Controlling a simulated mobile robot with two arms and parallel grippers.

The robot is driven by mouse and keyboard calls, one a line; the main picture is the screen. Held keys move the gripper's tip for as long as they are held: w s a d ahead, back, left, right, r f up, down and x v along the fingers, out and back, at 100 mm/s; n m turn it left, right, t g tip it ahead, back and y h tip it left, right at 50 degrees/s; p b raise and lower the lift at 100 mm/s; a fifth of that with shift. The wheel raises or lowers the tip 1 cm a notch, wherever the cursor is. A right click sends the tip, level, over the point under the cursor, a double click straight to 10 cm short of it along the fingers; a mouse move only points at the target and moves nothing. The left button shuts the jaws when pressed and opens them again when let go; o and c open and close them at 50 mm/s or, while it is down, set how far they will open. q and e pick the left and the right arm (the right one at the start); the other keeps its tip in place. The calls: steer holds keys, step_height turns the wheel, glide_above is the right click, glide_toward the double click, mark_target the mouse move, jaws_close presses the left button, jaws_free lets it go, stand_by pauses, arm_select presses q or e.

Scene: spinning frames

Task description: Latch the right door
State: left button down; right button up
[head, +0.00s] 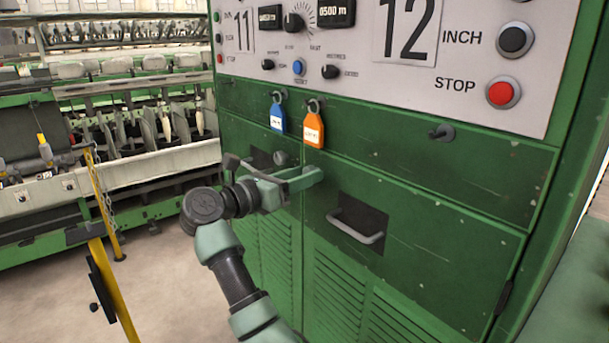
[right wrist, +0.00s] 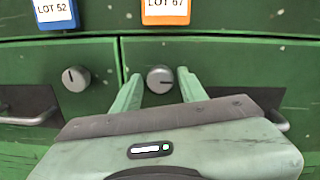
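The right door (head: 450,262) is a green panel with a recessed grey handle (head: 357,229); it looks closed, flush with the cabinet. Its round grey latch knob (right wrist: 160,79) shows in the right wrist view, with a dark, roughly level line on its face. In the head view my gripper hides this knob. My right gripper (head: 308,174) is at the door's upper left corner. In the right wrist view its fingers (right wrist: 157,75) are open, one on each side of the knob, with gaps visible. I cannot tell how deep they reach. My left gripper is not in view.
A second knob (right wrist: 76,79) is on the left door, beside its handle (right wrist: 28,112). A blue tag (head: 278,117) and an orange tag (head: 313,130) hang just above the gripper. A yellow post (head: 107,260) with a chain stands at left, over open floor.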

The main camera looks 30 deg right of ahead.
jaws_close()
steer(key=shift+d, duration=0.1)
stand_by(1.1)
